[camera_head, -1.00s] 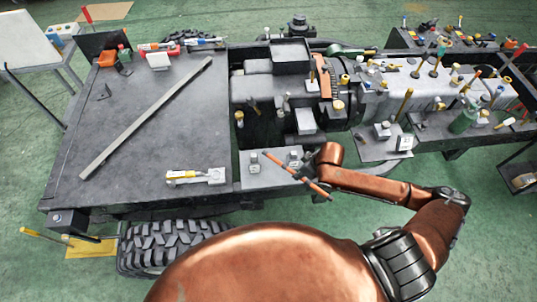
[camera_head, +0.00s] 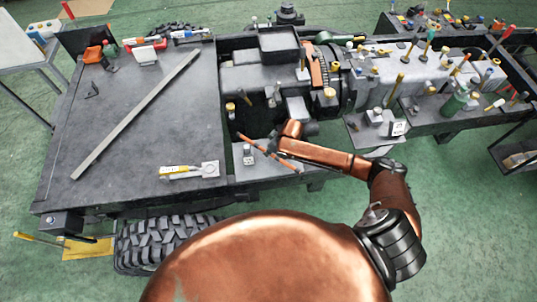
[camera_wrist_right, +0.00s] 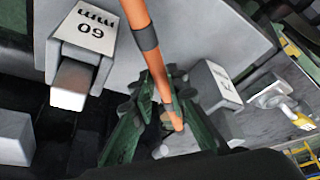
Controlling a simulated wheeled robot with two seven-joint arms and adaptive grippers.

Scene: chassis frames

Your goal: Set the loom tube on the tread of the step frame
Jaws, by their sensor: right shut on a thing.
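The loom tube, a thin orange rod with dark bands, shows in the head view (camera_head: 262,151) and runs top to bottom in the wrist view (camera_wrist_right: 150,55). My right gripper (camera_head: 279,146) is shut on it; in the wrist view its dark green fingers (camera_wrist_right: 160,112) close around its lower part. The tube is tilted, above or beside a grey plate (camera_head: 268,171) at the front edge of the chassis. I cannot tell whether it touches the plate, nor surely pick out the step frame's tread. My left gripper is not in view.
A block marked 60 (camera_wrist_right: 88,32) and another marked block (camera_wrist_right: 222,85) stand close to the tube. A large dark deck (camera_head: 130,120) to the left carries a long grey bar (camera_head: 135,115) and a yellow-white tool (camera_head: 188,171). Engine parts crowd the back.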

